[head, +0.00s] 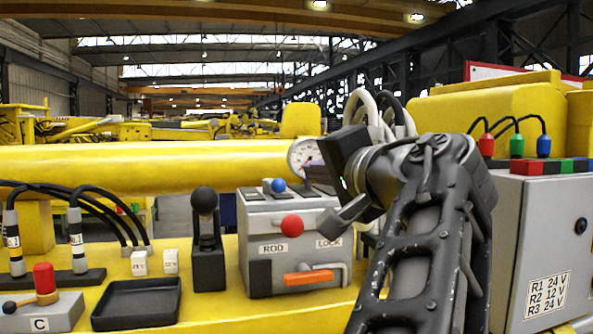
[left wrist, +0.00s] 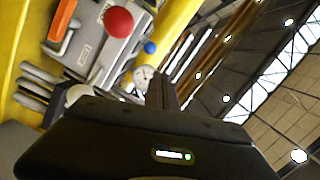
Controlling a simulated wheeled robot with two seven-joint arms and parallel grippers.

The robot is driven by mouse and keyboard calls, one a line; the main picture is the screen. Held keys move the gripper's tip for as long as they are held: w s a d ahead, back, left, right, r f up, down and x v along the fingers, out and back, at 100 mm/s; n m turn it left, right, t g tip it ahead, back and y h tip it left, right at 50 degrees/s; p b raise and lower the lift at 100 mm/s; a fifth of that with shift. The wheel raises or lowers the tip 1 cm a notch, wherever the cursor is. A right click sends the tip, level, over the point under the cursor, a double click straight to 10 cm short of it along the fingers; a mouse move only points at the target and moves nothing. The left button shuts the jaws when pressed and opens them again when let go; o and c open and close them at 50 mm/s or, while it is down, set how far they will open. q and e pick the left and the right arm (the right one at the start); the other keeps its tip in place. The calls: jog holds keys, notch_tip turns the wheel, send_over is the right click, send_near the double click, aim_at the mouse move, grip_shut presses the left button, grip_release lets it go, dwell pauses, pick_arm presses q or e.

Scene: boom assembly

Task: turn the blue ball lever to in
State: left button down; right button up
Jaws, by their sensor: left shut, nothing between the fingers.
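The blue ball lever (head: 278,185) sits at the top of a grey control box (head: 260,227). Its small blue ball also shows in the left wrist view (left wrist: 150,47), beyond the red ball. No "in" mark is readable. My left gripper (head: 318,176) is just right of the blue ball in the head view, apart from it, in front of the round gauge. Its black body hides much of its fingers there. In the left wrist view its dark fingers (left wrist: 163,90) are together and empty. My right gripper is not in view.
A red ball (head: 292,225) and an orange handle (head: 309,278) are on the box front, marked ROD and LOCK. A black ball lever (head: 205,200) stands left of the box. A grey cabinet (head: 540,245) stands right.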

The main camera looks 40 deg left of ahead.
aim_at(273, 186)
pick_arm(q)
jog(key=w, duration=0.1)
jog(key=w+d, duration=0.1)
jog(key=w, duration=0.1)
jog(key=w+f, duration=0.1)
jog(key=w, duration=0.1)
jog(key=shift+d, duration=0.3)
jog(key=shift+a, duration=0.1)
jog(key=w+a+f+p, duration=0.1)
jog(key=a+f+p, duration=0.1)
jog(key=a, duration=0.9)
jog(key=shift+f+p, duration=0.2)
jog(key=shift+p, duration=0.25)
